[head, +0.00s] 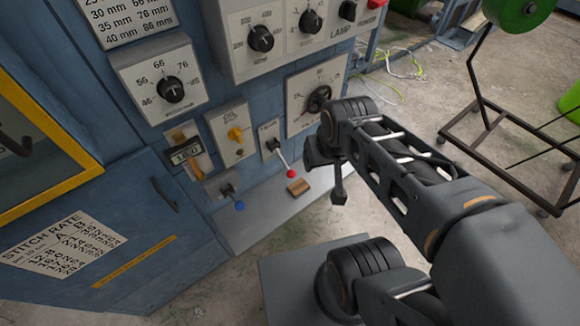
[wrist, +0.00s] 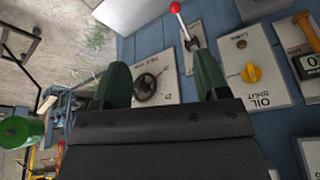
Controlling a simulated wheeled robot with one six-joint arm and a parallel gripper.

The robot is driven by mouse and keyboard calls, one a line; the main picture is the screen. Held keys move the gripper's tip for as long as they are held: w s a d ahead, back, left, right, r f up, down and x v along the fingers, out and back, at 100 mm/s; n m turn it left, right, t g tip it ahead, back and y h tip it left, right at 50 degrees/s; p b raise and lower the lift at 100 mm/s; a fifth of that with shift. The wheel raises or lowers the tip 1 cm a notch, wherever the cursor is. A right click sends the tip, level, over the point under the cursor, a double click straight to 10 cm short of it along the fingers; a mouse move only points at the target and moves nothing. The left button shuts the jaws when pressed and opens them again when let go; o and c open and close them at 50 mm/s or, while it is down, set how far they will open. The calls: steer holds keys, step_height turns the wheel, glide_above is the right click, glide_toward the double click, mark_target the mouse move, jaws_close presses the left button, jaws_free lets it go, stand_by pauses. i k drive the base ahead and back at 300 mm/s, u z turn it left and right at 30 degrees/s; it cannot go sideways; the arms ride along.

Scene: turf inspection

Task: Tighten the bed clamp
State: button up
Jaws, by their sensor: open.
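No label I can read names the bed clamp. The black handwheel (head: 318,98) sits on a pale plate on the blue machine. In the wrist view the handwheel (wrist: 146,87) appears between my fingers, closer to the left one. A lever with a red ball (head: 291,173) slants out of a small plate left of my gripper; in the wrist view this lever (wrist: 187,28) is above the right finger.
A yellow oil knob (head: 235,134), a counter (head: 186,153) and a stitch dial (head: 171,88) are on the panel to the left. A wooden block (head: 298,187) lies on the grey ledge. A wheeled frame with a green spool (head: 520,12) stands right. Cables lie behind.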

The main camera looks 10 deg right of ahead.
mark_target(291, 174)
steer(key=z, duration=1.2)
steer(key=k, duration=0.85)
steer(key=u, duration=1.15)
steer(key=i, duration=0.5)
steer(key=u, duration=0.05)
